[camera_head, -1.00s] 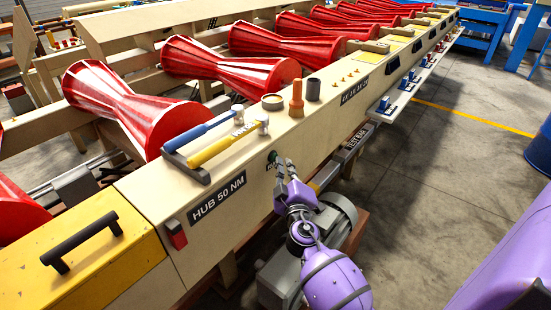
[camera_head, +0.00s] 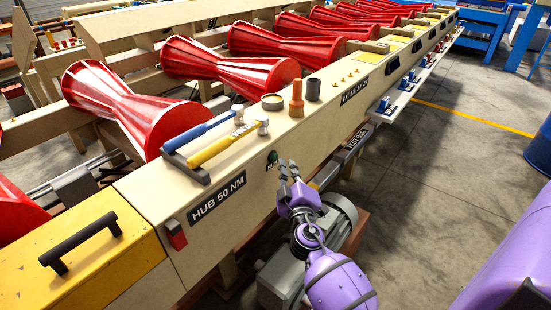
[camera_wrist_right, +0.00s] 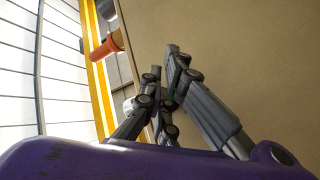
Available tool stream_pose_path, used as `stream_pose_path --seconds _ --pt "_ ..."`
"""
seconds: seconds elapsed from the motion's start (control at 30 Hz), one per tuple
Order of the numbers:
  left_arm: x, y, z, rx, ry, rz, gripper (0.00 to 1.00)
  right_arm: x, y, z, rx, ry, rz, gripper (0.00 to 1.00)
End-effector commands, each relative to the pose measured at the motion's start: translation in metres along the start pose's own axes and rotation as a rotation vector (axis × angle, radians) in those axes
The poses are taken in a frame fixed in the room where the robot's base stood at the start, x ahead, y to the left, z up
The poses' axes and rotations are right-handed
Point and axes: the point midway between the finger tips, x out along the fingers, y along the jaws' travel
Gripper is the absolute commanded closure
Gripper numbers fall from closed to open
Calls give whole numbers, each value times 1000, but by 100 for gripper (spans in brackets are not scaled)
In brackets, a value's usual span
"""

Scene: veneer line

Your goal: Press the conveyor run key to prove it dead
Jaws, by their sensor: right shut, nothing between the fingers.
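The conveyor run key appears to be the small dark green button (camera_head: 272,157) on the side face of the pale conveyor frame, right of the "HUB 50 NM" label. My right gripper (camera_head: 288,168) is shut and empty, just right of and below the button in the head view, with a small gap showing between them. My left gripper is not in view.
A grey motor (camera_head: 335,222) sits below my right gripper. Blue- and yellow-handled tools (camera_head: 222,146) lie on the frame's top, near an orange-brown peg (camera_head: 297,98). Red rollers (camera_head: 130,105) run behind. The floor (camera_head: 445,165) to the right is open.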

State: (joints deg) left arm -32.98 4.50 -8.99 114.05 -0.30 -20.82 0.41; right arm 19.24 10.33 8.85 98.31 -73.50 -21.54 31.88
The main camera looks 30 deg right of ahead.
Motion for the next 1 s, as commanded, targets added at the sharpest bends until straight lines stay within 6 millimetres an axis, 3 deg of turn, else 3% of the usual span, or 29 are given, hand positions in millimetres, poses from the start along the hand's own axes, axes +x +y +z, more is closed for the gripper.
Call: stream_pose_path --seconds 0.37,0.8,1.0 --pt "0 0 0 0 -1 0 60 -3 2 2 1 -1 0 100" --pt "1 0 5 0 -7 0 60 -32 22 24 0 -1 -1 100" --pt "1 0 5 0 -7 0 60 -36 26 26 1 0 0 100"
